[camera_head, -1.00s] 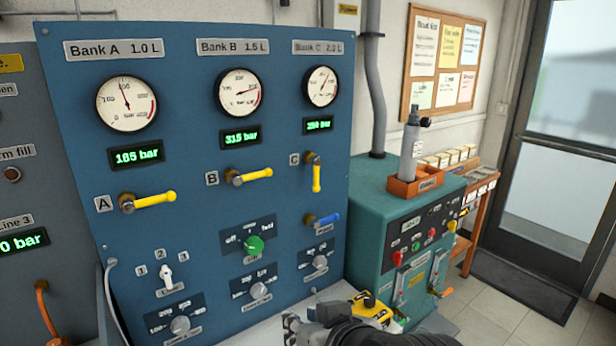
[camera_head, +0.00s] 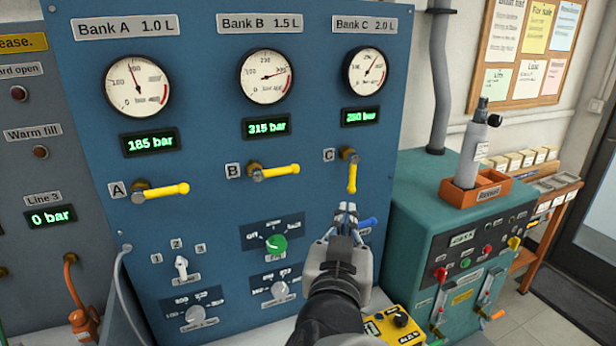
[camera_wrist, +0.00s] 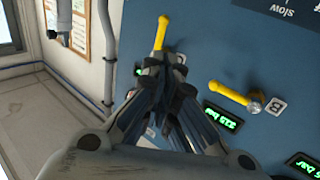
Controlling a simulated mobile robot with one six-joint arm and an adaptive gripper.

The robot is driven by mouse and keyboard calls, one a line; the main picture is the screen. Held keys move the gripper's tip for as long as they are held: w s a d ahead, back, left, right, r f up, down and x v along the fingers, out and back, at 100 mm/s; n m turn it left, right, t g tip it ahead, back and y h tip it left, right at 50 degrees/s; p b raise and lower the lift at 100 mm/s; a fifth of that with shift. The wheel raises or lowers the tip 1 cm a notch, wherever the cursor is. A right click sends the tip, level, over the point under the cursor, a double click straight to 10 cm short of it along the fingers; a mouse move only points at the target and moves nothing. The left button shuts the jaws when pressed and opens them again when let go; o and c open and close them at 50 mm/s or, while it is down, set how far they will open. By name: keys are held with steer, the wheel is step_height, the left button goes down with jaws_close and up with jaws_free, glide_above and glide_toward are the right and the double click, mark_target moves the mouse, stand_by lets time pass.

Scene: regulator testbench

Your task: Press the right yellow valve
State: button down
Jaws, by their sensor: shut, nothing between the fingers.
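The right yellow valve, a lever handle (camera_head: 352,177) under the letter C, hangs pointing straight down on the blue panel (camera_head: 110,90). My gripper (camera_head: 345,208) is shut and empty. In the head view its fingertips show just below the lever's lower end. In the wrist view my gripper (camera_wrist: 163,62) covers the lever's pivot end, and the lever's yellow tip (camera_wrist: 161,34) sticks out past the fingers. I cannot tell whether they touch. The other yellow levers, A (camera_head: 166,191) and B (camera_head: 280,171), lie roughly level, pointing right.
A green knob (camera_head: 276,243) is to the left. Gauge C (camera_head: 367,72) and its 280 bar display (camera_head: 360,117) are above. A yellow control box (camera_head: 394,325) and a teal cabinet (camera_head: 420,200) stand at right.

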steer(key=p, duration=0.9)
glide_toward(352, 178)
steer(key=b+x, duration=0.2)
steer(key=x, duration=0.3)
steer(key=shift+w+d, duration=0.15)
steer(key=shift+w, duration=0.15)
steer(key=shift+w+d, duration=0.15)
steer(key=shift+w, duration=0.5)
steer(key=shift+f+b, duration=0.1)
steer(key=shift+b, duration=0.35)
